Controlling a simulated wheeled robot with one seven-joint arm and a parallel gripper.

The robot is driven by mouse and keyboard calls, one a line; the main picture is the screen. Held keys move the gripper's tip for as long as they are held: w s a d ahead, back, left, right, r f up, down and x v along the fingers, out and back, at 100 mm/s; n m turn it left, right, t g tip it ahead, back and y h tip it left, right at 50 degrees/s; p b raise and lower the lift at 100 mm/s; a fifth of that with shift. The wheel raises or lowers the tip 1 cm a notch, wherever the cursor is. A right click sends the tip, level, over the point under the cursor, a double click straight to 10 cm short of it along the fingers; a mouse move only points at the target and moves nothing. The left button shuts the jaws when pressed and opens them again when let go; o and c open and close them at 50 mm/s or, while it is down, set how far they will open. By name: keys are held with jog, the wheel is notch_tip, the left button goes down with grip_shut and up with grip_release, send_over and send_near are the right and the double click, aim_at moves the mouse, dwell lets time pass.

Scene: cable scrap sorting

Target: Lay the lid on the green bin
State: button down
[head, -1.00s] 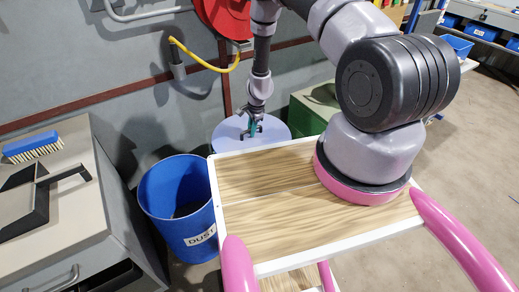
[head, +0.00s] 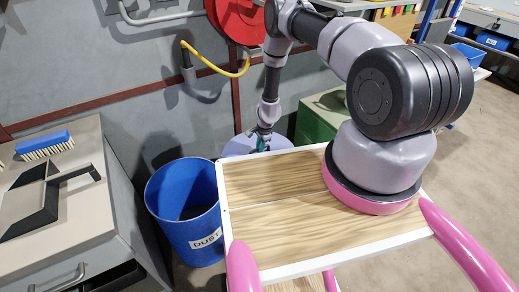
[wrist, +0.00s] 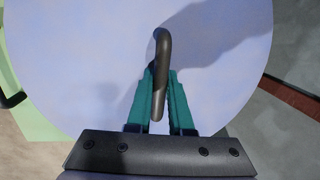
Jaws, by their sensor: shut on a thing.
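The lid (head: 240,146) is a pale lavender disc behind the far edge of the wooden tabletop, which hides its near part. In the wrist view the lid (wrist: 85,65) fills most of the picture. My gripper (head: 262,143) is above the lid's middle. In the wrist view its teal fingers (wrist: 159,90) are shut on the dark looped handle (wrist: 163,50). A pale green surface (wrist: 35,122) shows below the lid's left edge, with a dark handle-like part. I cannot tell whether it is the green bin, or whether the lid touches anything beneath.
A blue bin (head: 170,222) labelled DUST stands left of the wood-topped table (head: 270,190). A grey bench (head: 85,225) with a brush (head: 44,145) is at left. The wall and red hose reel (head: 238,18) are behind.

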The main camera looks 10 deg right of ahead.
jog(key=c, duration=0.8)
grip_release()
